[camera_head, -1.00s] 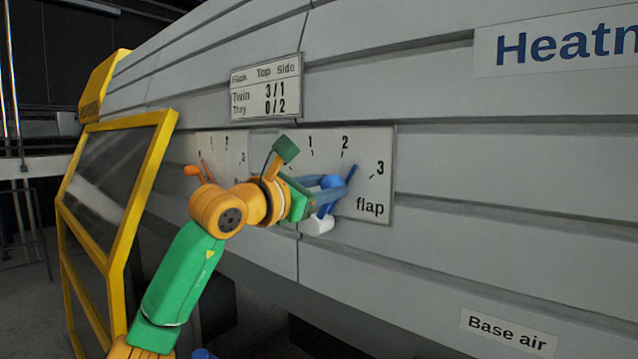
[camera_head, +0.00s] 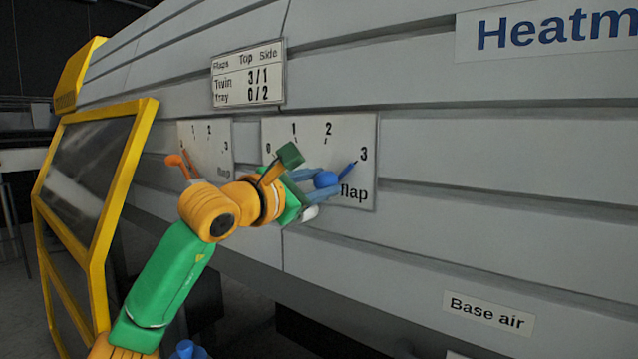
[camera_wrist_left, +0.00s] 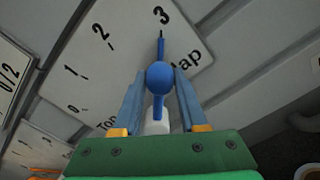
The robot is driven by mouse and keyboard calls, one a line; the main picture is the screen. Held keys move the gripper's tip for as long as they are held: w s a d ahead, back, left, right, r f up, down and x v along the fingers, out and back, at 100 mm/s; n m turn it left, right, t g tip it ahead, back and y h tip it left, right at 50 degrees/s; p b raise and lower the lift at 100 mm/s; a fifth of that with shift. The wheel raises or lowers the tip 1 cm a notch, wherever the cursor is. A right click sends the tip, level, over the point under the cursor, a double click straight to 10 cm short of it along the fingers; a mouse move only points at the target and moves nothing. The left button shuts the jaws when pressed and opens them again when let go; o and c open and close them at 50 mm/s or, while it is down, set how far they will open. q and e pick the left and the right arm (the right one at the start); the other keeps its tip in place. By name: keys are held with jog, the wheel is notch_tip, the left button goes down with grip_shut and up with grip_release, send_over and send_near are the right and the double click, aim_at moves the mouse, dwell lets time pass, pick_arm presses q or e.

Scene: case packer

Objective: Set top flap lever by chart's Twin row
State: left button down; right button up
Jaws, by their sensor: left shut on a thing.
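The blue top flap lever (camera_head: 326,179) sits on a white dial plate (camera_head: 352,130) marked 0 to 3. Its thin tip points at the 3, and the wrist view shows the tip just below that number (camera_wrist_left: 161,38). My left gripper (camera_head: 318,183) has its blue fingers on both sides of the lever, around its round blue hub (camera_wrist_left: 159,76) and white end (camera_wrist_left: 157,127). The chart (camera_head: 248,75) above reads Twin 3/1 and Tray 0/2, under Top and Side. My right gripper is not in view.
A second dial plate (camera_head: 220,140) with an orange lever (camera_head: 178,161) is to the left, close to my arm. A yellow-framed guard door (camera_head: 140,140) stands further left. The grey panel right of the dial is clear, with a Base air label (camera_head: 488,312) below.

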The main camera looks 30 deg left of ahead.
pick_arm(q)
jog(key=c, duration=0.6)
grip_release()
jog(key=shift+f, duration=0.1)
jog(key=shift+o, duration=0.8)
jog(key=shift+w+d, duration=0.1)
jog(key=shift+w, duration=0.05)
jog(key=s+b, duration=0.1)
jog(key=s, duration=0.1)
jog(key=s+b, duration=0.1)
jog(key=s, duration=0.1)
jog(key=s+b, duration=0.1)
jog(key=s, duration=0.2)
jog(key=shift+a, duration=0.35)
